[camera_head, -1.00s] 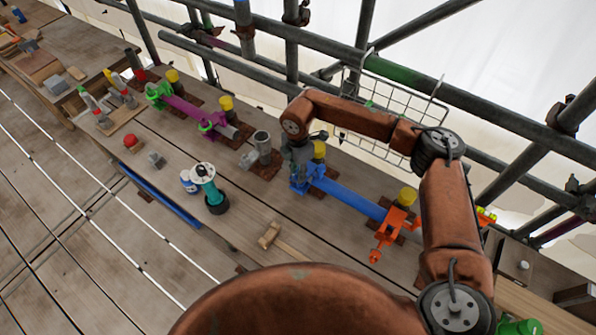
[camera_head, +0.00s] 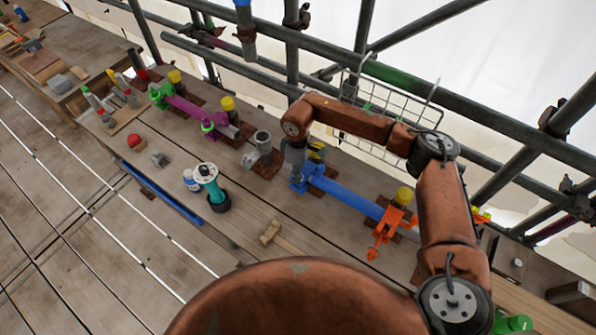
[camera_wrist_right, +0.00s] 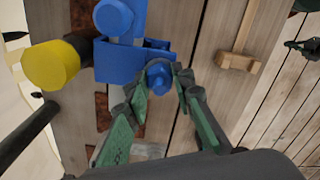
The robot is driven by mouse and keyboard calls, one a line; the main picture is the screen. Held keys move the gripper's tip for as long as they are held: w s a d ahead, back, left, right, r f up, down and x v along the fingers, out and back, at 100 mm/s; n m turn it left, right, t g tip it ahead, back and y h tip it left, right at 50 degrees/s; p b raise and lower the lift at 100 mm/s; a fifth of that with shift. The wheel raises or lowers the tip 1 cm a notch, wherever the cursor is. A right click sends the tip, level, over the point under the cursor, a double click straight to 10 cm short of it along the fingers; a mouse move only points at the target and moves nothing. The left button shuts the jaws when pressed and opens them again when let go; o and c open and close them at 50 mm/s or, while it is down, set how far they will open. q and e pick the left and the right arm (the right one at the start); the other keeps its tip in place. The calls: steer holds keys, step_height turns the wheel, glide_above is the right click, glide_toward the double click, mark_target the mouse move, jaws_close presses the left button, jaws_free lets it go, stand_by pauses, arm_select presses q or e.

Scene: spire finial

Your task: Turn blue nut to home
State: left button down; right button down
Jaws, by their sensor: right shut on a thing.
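The blue nut (camera_wrist_right: 159,77) is a small rounded blue piece on the side of the blue clamp (camera_wrist_right: 112,62) in the right wrist view. The fingertips of my right gripper (camera_wrist_right: 162,85) are shut around it from both sides. The nut itself is hidden there behind the gripper. My left gripper is not in view.
A yellow-capped post (camera_wrist_right: 52,65) stands close beside the blue clamp. The orange clamp (camera_head: 392,222) is at the tube's other end. Scaffold pipes and a wire basket (camera_head: 385,100) are behind.

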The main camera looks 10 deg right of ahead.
steer(key=shift+m, duration=0.3)
steer(key=c, duration=1.7)
jaws_free()
steer(key=shift+o, duration=0.2)
step_height(320, 180, up, 12)
